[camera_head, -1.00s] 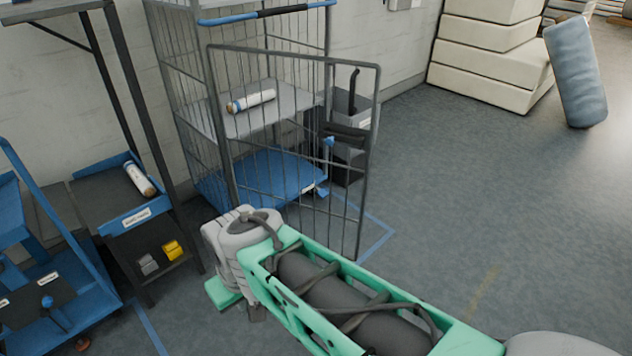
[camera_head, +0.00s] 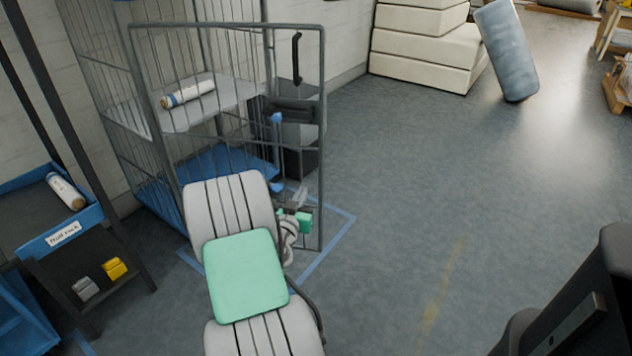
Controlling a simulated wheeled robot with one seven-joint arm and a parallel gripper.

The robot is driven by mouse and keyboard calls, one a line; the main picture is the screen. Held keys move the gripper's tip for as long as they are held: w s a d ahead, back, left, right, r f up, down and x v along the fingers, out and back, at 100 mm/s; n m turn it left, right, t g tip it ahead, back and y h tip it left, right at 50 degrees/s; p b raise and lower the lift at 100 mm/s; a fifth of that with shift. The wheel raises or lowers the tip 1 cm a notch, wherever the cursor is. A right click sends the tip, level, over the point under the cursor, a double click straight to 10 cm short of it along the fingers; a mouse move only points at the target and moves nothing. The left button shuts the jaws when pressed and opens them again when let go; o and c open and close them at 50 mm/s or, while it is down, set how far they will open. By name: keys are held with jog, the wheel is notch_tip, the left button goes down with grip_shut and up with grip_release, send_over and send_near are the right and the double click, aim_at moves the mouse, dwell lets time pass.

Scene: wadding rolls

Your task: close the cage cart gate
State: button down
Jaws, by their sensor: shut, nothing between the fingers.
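The cage cart (camera_head: 95,75) stands against the wall at left, with grey wire sides and a blue base. Its gate (camera_head: 322,150) is a grey barred frame, hinged on the left and standing ajar, its free edge out to the right of the cart. My gripper (camera_head: 302,197) is shut and empty, low by the gate's free edge. I cannot tell whether it touches the bars. My arm hides the gate's lower left part.
A white roll (camera_head: 188,93) lies on the cart's shelf (camera_head: 215,108). A dark bin (camera_head: 300,150) stands behind the gate. A rack (camera_head: 60,240) with another roll is at left. Cream blocks (camera_head: 425,50) and a blue-grey roll (camera_head: 507,50) stand farther back.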

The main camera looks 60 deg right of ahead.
send_near(319, 162)
jog(key=shift+h, duration=0.3)
jog(key=x, duration=0.7)
jog(key=shift+f+p, duration=0.25)
jog(key=shift+p, duration=0.1)
jog(key=shift+a, duration=0.1)
